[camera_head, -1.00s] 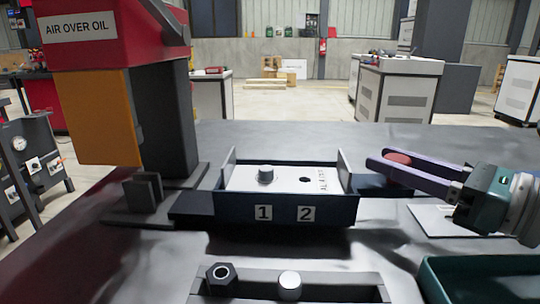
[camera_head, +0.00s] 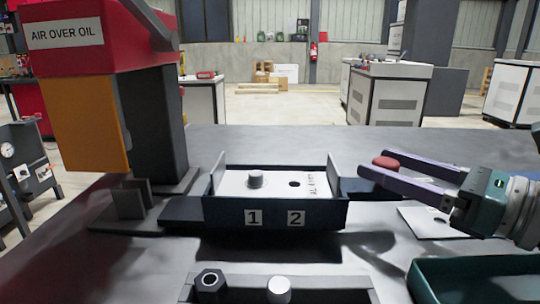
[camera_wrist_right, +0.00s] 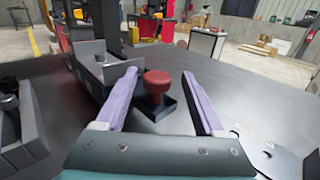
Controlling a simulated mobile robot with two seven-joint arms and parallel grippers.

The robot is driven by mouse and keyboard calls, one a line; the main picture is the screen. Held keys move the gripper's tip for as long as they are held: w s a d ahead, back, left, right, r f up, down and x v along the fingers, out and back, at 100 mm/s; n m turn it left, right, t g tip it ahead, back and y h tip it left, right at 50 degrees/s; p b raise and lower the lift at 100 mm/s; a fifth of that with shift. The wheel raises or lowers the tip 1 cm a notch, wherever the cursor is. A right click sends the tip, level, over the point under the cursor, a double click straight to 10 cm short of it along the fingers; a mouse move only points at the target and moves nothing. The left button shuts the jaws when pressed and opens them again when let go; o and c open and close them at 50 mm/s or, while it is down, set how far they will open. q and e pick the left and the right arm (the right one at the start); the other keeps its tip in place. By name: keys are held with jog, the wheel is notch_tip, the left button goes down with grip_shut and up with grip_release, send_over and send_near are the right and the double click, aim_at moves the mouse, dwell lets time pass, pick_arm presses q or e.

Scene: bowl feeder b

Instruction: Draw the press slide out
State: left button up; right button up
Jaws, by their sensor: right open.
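The press slide (camera_head: 275,212) is a dark tray marked 1 and 2, on a dark rail beside the press. A light plate (camera_head: 275,184) with a grey peg (camera_head: 255,179) and a dark hole lies in it. A red round knob (camera_head: 385,162) stands at the slide's right end; it also shows in the right wrist view (camera_wrist_right: 157,84). My right gripper (camera_head: 385,172) is open, its purple fingers on either side of the knob, with gaps visible in the wrist view (camera_wrist_right: 158,75). My left gripper is out of view.
The red and orange press (camera_head: 92,122) stands at the left. A grey holder (camera_head: 325,290) with a dark nut (camera_head: 210,283) and a grey peg (camera_head: 279,288) is in front. A green bin (camera_head: 475,272) is at the lower right, with a white plate (camera_head: 430,222) behind it.

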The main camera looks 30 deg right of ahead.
jog(key=v, duration=0.9)
jog(key=shift+s+b, duration=0.2)
jog(key=shift+b, duration=0.1)
